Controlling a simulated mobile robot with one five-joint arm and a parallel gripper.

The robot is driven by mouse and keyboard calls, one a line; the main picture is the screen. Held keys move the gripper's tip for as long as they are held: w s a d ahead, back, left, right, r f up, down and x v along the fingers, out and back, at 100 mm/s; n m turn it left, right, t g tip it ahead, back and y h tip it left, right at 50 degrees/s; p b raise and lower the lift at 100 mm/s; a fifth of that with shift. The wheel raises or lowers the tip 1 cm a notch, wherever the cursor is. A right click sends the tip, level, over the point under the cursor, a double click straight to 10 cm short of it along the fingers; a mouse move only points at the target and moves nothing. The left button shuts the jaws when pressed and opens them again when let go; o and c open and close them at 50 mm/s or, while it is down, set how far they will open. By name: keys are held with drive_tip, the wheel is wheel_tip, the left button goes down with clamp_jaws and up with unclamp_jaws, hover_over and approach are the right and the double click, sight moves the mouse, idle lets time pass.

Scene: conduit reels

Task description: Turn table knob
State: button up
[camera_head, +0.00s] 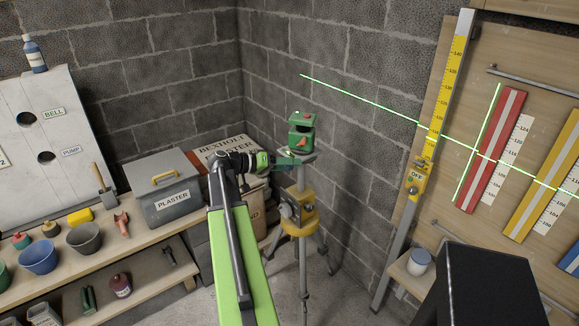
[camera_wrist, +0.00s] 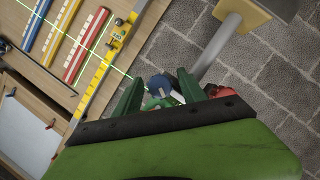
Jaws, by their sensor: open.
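A green laser level (camera_head: 301,136) with red parts sits on a small grey table (camera_head: 308,157) atop a yellow-bodied tripod (camera_head: 299,212). My gripper (camera_head: 290,161) is beside the left edge of that table, just below the level. In the wrist view my gripper's dark green fingers (camera_wrist: 160,88) are apart. A blue round knob (camera_wrist: 159,84) shows in the gap between them, with a bright green part below it. It looks like the table knob; whether the fingers touch it I cannot tell. The knob is mostly hidden in the head view.
A yellow measuring staff (camera_head: 441,95) and a board with red and yellow rules stand right. The block wall is close behind.

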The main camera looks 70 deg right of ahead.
clamp_jaws()
drive_tip(key=shift+w+d+f+n+g+b, duration=0.1)
drive_tip(key=shift+f+n+g+b, duration=0.2)
drive_tip(key=shift+n+b, duration=0.3)
drive_tip(key=shift+b, duration=0.3)
drive_tip(key=shift+r+n+g, duration=0.25)
drive_tip(key=shift+n+g, duration=0.05)
drive_tip(key=shift+n, duration=0.2)
unclamp_jaws()
